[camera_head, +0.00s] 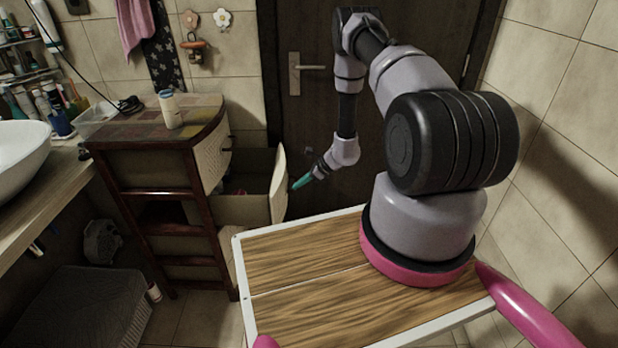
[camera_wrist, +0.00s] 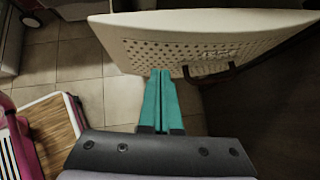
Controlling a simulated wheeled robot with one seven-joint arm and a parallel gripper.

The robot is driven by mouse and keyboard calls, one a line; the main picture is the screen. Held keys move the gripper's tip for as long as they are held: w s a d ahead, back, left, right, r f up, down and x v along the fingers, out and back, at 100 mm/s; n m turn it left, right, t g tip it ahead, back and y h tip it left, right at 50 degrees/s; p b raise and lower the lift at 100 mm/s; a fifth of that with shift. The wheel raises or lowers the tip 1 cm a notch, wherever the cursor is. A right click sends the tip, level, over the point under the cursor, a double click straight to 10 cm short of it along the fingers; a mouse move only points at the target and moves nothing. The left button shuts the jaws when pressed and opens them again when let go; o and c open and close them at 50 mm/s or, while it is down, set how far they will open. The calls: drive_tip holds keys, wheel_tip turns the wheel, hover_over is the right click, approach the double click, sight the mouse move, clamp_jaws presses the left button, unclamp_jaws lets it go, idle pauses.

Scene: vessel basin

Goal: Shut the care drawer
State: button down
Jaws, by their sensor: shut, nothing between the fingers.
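The care drawer (camera_head: 278,188) is pulled out from the dark wooden cabinet, its inside visible from above. Its pale, curved front faces right toward the door. In the wrist view the perforated drawer front (camera_wrist: 145,45) spans the upper middle, with a dark handle (camera_wrist: 212,74) on its face. My gripper (camera_head: 294,186) has teal fingers and is just right of the drawer front, on its outer side. In the wrist view the fingers of my gripper (camera_wrist: 160,73) are together and empty, their tips at the front's face. I cannot tell whether they touch it.
The cabinet top (camera_head: 140,126) holds a white bottle (camera_head: 170,109). Another pale drawer front (camera_head: 213,160) sits above the open drawer. A dark door (camera_head: 310,110) stands behind my arm. A white sink (camera_head: 18,143) is at the left. Tiled floor shows below the cabinet.

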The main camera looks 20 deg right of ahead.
drive_tip(key=shift+w+a+r, duration=0.1)
drive_tip(key=shift+w+a, duration=0.4)
drive_tip(key=shift+a, duration=0.35)
drive_tip(key=shift+w+a, duration=0.45)
drive_tip(key=shift+a, duration=0.35)
drive_tip(key=shift+a, duration=0.1)
drive_tip(key=w+a, duration=0.3)
drive_tip(key=a, duration=0.8)
drive_tip(key=w+a, duration=0.4)
drive_tip(key=a, duration=0.7)
drive_tip(key=shift+w+a, duration=0.15)
drive_tip(key=shift+a, duration=0.1)
drive_tip(key=shift+a+r, duration=0.15)
